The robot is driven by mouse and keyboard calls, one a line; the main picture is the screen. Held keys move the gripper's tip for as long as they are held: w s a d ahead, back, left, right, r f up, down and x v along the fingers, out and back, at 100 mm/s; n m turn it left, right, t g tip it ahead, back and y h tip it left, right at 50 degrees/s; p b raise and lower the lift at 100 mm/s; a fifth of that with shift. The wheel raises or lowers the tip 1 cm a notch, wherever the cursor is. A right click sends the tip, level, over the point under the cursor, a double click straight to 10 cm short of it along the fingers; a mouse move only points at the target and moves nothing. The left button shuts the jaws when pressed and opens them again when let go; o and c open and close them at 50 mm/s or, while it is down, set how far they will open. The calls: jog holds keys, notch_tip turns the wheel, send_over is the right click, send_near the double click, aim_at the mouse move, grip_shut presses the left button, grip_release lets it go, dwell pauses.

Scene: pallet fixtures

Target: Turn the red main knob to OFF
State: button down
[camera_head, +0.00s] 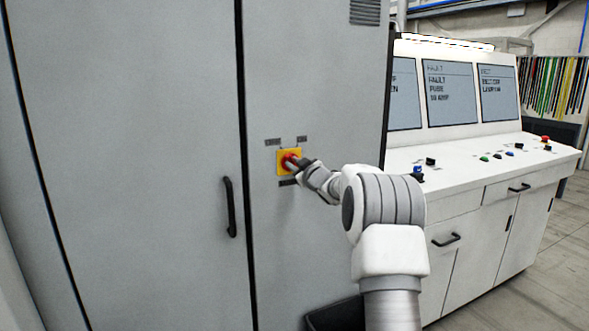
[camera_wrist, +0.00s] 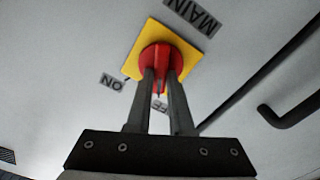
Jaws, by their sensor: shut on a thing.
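The red main knob (camera_wrist: 162,61) sits on a square yellow plate (camera_wrist: 135,52) on the grey cabinet front. In the head view the knob (camera_head: 287,161) is partly covered by my gripper (camera_head: 297,164). In the wrist view my gripper (camera_wrist: 161,75) is shut on the knob's red grip, one dark finger on each side. The ON label (camera_wrist: 111,82) is left of the plate, and the OFF label (camera_wrist: 159,106) is partly hidden between the fingers. The MAIN label (camera_wrist: 192,13) is at the top. Which mark the knob points to is not clear.
A black door handle (camera_head: 230,207) stands left of the knob; it also shows in the wrist view (camera_wrist: 290,113). A white control desk (camera_head: 470,165) with screens and several buttons is on the right. The cabinet face around the plate is flat.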

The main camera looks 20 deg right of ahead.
jog(key=shift+n, duration=0.4)
jog(key=c, duration=0.8)
grip_release()
jog(key=s+b, duration=0.2)
jog(key=s, duration=1.5)
jog(key=shift+s+d, duration=0.25)
jog(key=shift+d, duration=0.05)
